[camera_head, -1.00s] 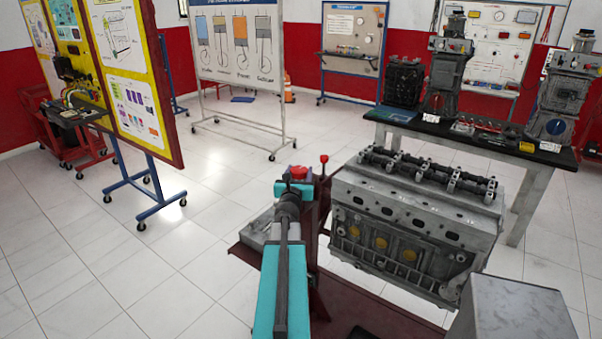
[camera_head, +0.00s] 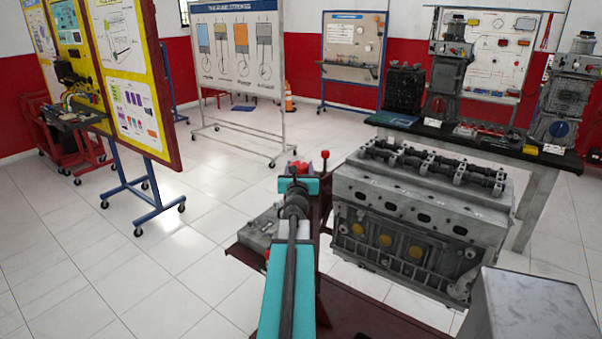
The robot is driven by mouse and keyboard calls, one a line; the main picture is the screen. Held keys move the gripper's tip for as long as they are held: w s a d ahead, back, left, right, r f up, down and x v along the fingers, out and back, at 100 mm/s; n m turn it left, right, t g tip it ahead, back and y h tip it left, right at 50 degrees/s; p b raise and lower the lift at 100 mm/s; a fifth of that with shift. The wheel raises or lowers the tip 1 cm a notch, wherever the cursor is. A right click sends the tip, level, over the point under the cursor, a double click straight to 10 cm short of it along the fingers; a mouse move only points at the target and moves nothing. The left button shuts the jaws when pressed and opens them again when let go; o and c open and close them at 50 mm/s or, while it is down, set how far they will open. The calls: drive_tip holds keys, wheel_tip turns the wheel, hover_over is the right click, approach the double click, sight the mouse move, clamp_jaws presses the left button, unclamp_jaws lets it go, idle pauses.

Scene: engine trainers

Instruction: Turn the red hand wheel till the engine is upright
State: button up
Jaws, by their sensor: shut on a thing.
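The grey engine (camera_head: 415,225) hangs on a dark red stand (camera_head: 350,305) right of my arm, its camshafts on top and yellow plugs on its side. It looks close to upright; I cannot tell its exact tilt. The red hand wheel (camera_head: 300,167) shows only in part at the far end of my arm, with a red knob (camera_head: 325,155) to its right. My gripper (camera_head: 298,184) is at the wheel and shut on it. My arm hides the fingertips and most of the wheel.
A grey box-like block (camera_head: 530,310) stands at the front right. A black-topped table (camera_head: 480,140) with engine parts stands behind the engine. A yellow display board (camera_head: 130,85) on a blue wheeled frame is at the left. The tiled floor between is clear.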

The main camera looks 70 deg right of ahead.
drive_tip(key=shift+s, duration=0.25)
drive_tip(key=o, duration=1)
drive_tip(key=shift+o, duration=0.2)
drive_tip(key=shift+w, duration=0.1)
